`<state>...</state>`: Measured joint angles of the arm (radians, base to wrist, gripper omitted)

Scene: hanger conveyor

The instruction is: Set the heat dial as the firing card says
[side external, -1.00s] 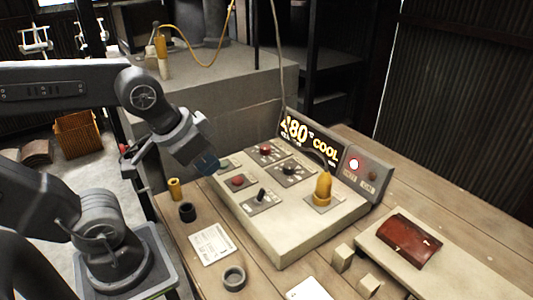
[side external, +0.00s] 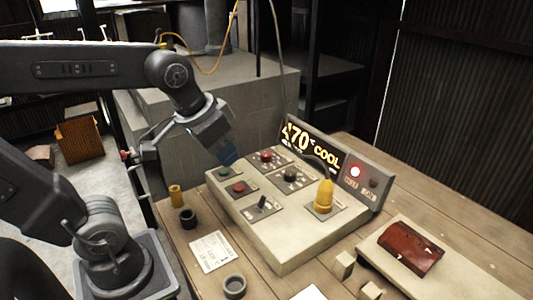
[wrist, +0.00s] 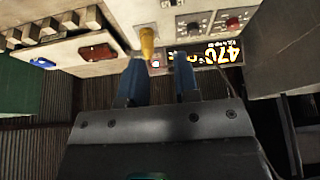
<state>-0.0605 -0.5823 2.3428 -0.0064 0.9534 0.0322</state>
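The control box (side external: 290,245) stands on the table with several knobs and switches on top. A black knob (side external: 290,174), which looks like the heat dial, sits near the display; it also shows in the wrist view (wrist: 195,28). The display (side external: 312,143) reads 470 and COOL in yellow. A printed card (side external: 211,251), perhaps the firing card, lies left of the box; its text is too small to read. My gripper (side external: 228,157) is over the box's far left corner, apart from the knobs. In the wrist view its blue fingers (wrist: 160,82) are apart with nothing held.
Red knobs (side external: 267,156) (side external: 238,188) and a toggle (side external: 262,202) surround the dial. A red-brown wallet-like thing (side external: 411,249) lies on a board at right. Black (side external: 188,218) and grey (side external: 234,286) rings lie left.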

